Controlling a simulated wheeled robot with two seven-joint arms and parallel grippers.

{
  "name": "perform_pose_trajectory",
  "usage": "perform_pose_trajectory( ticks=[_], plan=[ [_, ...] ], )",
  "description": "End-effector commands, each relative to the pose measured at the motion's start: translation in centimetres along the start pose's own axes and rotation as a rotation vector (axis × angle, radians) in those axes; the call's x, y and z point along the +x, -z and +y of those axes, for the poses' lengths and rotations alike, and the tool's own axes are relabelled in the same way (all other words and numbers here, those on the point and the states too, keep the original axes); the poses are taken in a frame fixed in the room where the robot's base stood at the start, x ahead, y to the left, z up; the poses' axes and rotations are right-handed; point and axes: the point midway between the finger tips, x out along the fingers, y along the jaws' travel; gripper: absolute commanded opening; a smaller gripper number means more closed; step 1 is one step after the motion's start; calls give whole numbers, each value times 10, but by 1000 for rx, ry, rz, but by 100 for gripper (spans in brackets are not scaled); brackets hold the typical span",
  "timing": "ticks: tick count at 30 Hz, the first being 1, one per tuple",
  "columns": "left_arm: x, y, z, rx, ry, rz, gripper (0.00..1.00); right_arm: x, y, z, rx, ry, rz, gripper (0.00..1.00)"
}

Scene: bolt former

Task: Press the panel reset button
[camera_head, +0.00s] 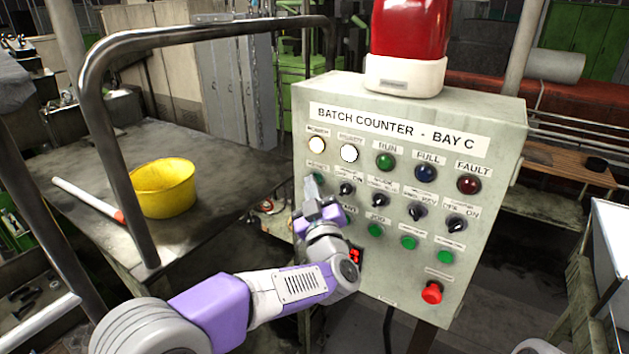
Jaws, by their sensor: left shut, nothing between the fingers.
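The grey panel (405,285) is headed "BATCH COUNTER - BAY C". A green button (318,179) sits at the left end of its second row; the small label above it is too blurred to read surely. My left gripper (311,190) is shut and empty, with its tips pointing up just below this green button in the picture. I cannot tell whether they touch the button or panel. The gripper and wrist hide part of the lower left of the panel. My right gripper is out of view.
Several dark selector knobs (380,199) and more green buttons (409,243) lie right of my gripper. A red mushroom button (432,293) sits lower right. A red beacon (408,35) tops the panel. A metal rail (113,150) and yellow bowl (163,187) stand left.

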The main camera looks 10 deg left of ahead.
Motion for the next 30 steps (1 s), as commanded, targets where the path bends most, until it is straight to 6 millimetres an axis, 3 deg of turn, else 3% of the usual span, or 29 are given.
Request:
perform_pose_trajectory(
  ticks=[25, 30],
  plan=[
    [-6, 4, -4, -1, -1, -1, 0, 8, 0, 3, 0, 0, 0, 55],
    [-16, 10, -12, -2, -1, 0, 0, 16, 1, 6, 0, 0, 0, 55]
  ],
)
